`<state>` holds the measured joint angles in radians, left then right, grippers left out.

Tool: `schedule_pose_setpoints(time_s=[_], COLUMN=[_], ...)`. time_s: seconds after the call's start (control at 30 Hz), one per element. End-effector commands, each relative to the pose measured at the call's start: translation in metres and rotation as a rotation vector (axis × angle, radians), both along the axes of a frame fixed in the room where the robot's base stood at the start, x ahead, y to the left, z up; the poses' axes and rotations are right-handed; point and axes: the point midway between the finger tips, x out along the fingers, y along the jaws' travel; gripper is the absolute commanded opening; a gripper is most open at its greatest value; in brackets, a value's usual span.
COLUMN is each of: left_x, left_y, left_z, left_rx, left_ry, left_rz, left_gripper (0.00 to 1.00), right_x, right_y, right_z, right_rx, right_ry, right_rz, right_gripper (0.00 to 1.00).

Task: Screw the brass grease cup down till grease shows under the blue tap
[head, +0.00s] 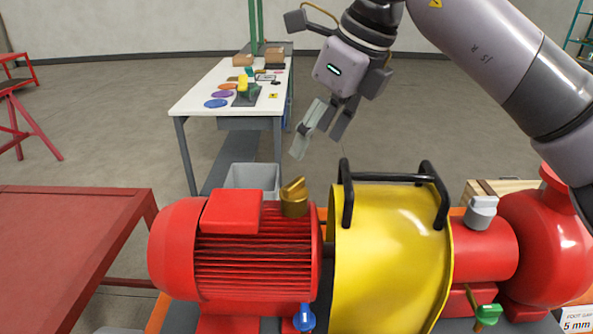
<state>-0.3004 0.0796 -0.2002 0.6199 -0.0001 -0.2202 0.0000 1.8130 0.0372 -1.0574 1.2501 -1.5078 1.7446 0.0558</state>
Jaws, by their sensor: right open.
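The brass grease cup (294,198) stands on top of the red motor (250,262) at its right end, by the yellow guard. The blue tap (304,318) is low on the front of the motor, at the bottom edge of the head view. The space under the tap is cut off, so I cannot tell whether grease shows there. My right gripper (320,143) is open and empty, above and a little right of the cup, apart from it. My left gripper is not in view.
A yellow guard (385,260) with two black handles stands right of the cup. Beyond it are a grey cap (481,211), a green tap (488,314) and the red pump (545,240). A grey bin (252,177) and a white workbench (200,98) stand behind.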

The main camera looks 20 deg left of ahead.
Motion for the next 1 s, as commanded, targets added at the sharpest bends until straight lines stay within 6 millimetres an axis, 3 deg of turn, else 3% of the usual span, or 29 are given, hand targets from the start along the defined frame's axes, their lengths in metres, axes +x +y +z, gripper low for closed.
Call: schedule_pose_setpoints(time_s=[0.3,0.5,0.87,1.0], left_x=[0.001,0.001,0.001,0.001], left_y=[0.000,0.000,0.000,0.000], left_z=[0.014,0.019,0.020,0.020], left_rx=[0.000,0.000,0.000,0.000], left_ry=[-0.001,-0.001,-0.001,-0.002], left_rz=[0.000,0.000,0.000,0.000], left_gripper=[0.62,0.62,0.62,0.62], right_x=[0.007,0.010,0.011,0.011], right_y=[0.024,0.033,0.035,0.035], right_z=[-0.060,-0.082,-0.089,-0.089], right_rx=[0.000,0.001,0.001,0.001], right_ry=[0.003,0.003,0.000,0.000], right_rz=[0.002,0.001,0.001,0.001], right_gripper=[0.62,0.62,0.62,0.54])
